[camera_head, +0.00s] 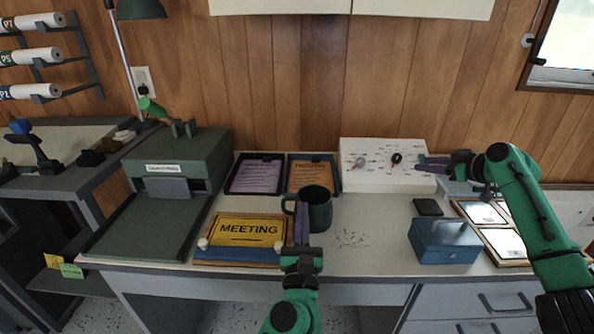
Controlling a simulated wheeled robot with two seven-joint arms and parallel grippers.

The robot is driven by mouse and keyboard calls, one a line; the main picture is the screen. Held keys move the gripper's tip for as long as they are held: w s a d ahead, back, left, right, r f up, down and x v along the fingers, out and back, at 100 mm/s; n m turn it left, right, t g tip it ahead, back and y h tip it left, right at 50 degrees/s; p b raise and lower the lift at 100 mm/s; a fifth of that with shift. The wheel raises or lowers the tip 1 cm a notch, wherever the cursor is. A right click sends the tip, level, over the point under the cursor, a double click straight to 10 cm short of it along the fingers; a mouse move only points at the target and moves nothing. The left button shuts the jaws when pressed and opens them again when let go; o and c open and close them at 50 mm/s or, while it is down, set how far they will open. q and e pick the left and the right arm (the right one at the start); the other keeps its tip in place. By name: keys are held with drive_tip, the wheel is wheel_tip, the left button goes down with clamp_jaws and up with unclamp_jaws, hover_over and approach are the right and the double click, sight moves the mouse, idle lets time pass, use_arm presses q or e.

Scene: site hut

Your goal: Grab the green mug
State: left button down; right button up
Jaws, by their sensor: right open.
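The dark green mug (320,212) stands upright on the desk near its middle, its handle on the left side. My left gripper (302,222) is at the near side of the mug, its purple fingers pointing away and overlapping the mug's left part beside the handle. The fingers look close together, and whether they touch or grip the mug cannot be told. My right gripper (424,163) is open and empty, in front of the white control panel's right side, well right of the mug.
The white panel (371,181) with knobs stands at the back. A blue box (443,243) sits to the right. Desk right of the mug is mostly clear.

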drive_tip(key=s+a+r+n+g+y, duration=0.15)
drive_tip(key=a+n, duration=0.25)
drive_tip(key=a, duration=0.4)
drive_tip(key=a+r+n+g, duration=0.2)
drive_tip(key=a+r+n, duration=0.1)
drive_tip(key=a, duration=0.6)
drive_tip(key=s+a+r+n+g, duration=0.15)
drive_tip(key=a+n, duration=0.25)
drive_tip(key=a, duration=0.4)
use_arm(q)
drive_tip(key=shift+s+a, duration=0.1)
drive_tip(key=shift+a, duration=0.05)
drive_tip(key=shift+d, duration=0.2)
use_arm(e)
drive_tip(key=s+a+n+g+h, duration=0.2)
drive_tip(key=s+a+n+h, duration=0.6)
drive_tip(key=s+a+n, duration=0.2)
drive_tip(key=shift+s+a+f+n, duration=0.2)
drive_tip(key=shift+s+a+n, duration=0.15)
drive_tip(key=shift+n, duration=0.85)
drive_tip(key=shift+a, duration=0.1)
